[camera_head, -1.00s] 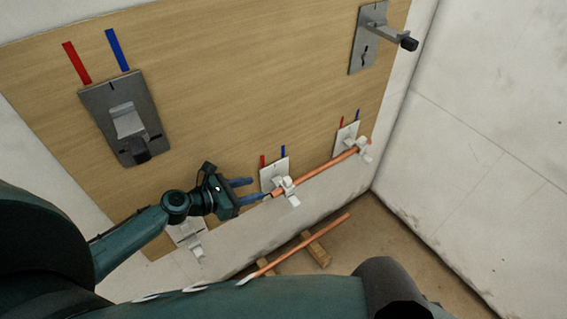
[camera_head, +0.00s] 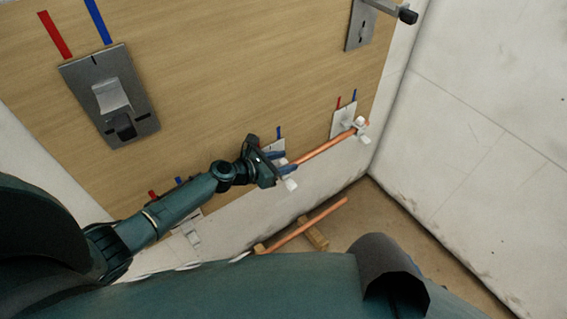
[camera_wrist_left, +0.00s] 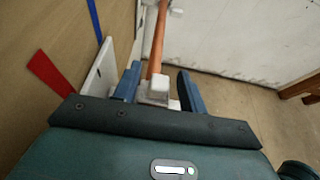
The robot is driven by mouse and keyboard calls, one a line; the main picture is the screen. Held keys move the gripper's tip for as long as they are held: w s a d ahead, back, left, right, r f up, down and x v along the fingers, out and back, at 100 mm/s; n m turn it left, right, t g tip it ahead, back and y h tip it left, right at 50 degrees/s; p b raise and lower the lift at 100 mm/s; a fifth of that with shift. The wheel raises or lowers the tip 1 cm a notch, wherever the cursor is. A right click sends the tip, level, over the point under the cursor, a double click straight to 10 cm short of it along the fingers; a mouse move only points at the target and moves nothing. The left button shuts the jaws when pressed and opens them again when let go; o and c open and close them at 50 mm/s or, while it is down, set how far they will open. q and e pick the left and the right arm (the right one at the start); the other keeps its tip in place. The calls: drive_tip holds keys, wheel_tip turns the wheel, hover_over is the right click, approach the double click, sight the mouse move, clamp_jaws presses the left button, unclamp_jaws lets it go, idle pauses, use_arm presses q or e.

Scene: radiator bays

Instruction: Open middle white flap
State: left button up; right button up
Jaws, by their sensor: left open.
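The middle white bracket plate (camera_head: 275,147) is on the wooden panel, mostly hidden behind my left gripper (camera_head: 286,163). Its white flap (camera_head: 290,184) shows just below the fingers. In the left wrist view the white flap part (camera_wrist_left: 158,88) lies between the two blue fingers, at the near end of the copper pipe (camera_wrist_left: 157,45). My left gripper is open there, with a finger on each side; whether either touches is unclear. The copper pipe (camera_head: 325,147) runs from the middle bracket to the right white bracket (camera_head: 343,121). My right gripper is not in view.
A large grey bracket (camera_head: 110,97) is on the panel at upper left, another grey bracket (camera_head: 360,28) at upper right. A lower left white bracket (camera_head: 191,231) is partly behind my arm. A second copper pipe (camera_head: 310,223) lies low on wooden blocks (camera_head: 315,235). A white wall (camera_head: 480,130) bounds the right.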

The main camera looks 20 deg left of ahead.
use_arm(q)
drive_tip(key=shift+w+d, duration=0.1)
drive_tip(key=shift+c, duration=0.3)
clamp_jaws()
